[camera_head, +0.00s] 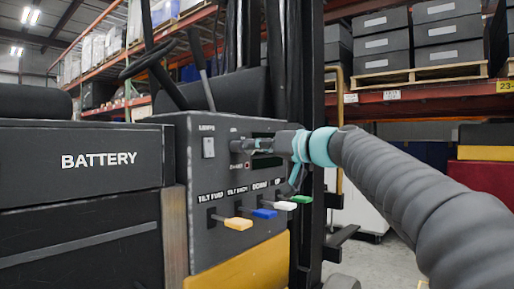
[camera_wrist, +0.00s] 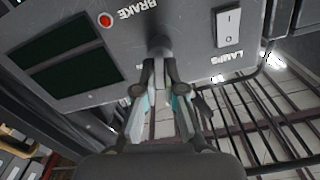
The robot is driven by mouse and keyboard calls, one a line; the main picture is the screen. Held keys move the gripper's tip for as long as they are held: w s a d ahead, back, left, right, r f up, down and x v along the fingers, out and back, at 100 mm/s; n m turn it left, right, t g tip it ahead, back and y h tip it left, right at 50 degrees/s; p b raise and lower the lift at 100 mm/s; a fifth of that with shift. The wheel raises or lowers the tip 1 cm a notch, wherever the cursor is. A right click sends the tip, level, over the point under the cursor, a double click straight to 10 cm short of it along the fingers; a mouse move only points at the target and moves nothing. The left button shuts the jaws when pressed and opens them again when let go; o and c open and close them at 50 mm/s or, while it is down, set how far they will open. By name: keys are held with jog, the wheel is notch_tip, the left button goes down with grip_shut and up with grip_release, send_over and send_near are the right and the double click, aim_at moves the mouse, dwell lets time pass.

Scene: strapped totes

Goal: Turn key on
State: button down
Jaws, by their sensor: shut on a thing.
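The grey control panel (camera_head: 190,165) of a forklift carries the key, and my gripper (camera_head: 241,146) reaches it from the right. In the wrist view, which looks upside down, my gripper's fingers (camera_wrist: 160,62) come together on a small grey piece, the key (camera_wrist: 159,42), at the panel face. The fingers are shut on it and hide most of it. How far the key is turned cannot be made out.
A white lamps switch (camera_head: 208,148) sits left of the key. A red brake light (camera_wrist: 105,20) and dark display (camera_wrist: 85,65) are close by. The mast (camera_head: 306,80) stands behind.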

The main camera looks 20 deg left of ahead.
jog(key=m, duration=0.4)
jog(key=shift+r+m, duration=0.1)
jog(key=shift+m, duration=0.2)
jog(key=shift+m+p, duration=0.55)
jog(key=shift+m, duration=1.35)
jog(key=c, duration=1.3)
grip_release()
jog(key=v, duration=1.2)
